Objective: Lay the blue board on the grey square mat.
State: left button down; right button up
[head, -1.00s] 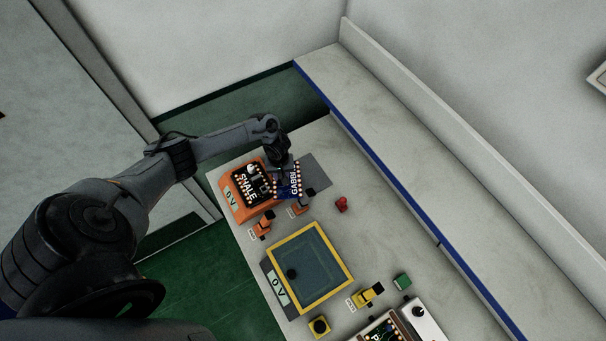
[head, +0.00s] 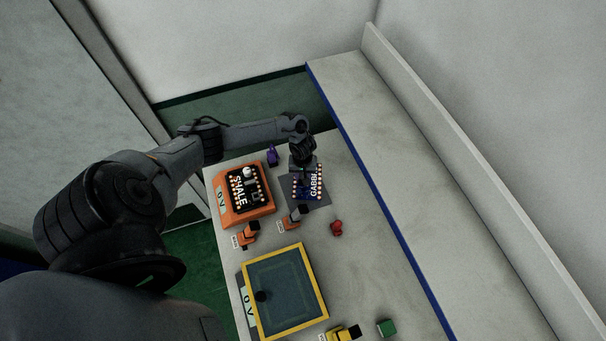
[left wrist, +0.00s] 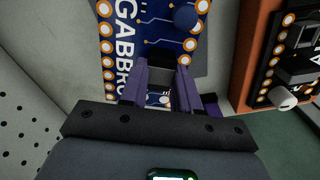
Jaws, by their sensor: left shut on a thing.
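The blue board (head: 307,187), marked GABBRO with white and orange pads along its edges, is over the grey square mat (head: 322,204) in the head view. The mat shows around its edges; I cannot tell whether the board touches it. My right gripper is not in view.
An orange fixture (head: 234,215) holding a black SHALE board (head: 240,192) stands close to the left. Orange clamps (head: 295,215), a red piece (head: 336,228) and a yellow-framed tray (head: 318,290) lie nearby. A purple item (head: 272,156) stands behind the fixture.

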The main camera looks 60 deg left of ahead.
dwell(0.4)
pick_arm(q)
jog(key=shift+r+p, duration=0.15)
jog(key=shift+p, duration=0.4)
notch_tip(320, 180, down, 5)
jog(key=b, duration=0.3)
jog(key=shift+f+b, duration=0.6)
jog(key=shift+f+b, duration=0.35)
jog(key=shift+f, duration=0.2)
jog(key=c, duration=0.7)
grip_release()
jog(key=shift+c, duration=0.2)
jog(key=shift+r, duration=0.1)
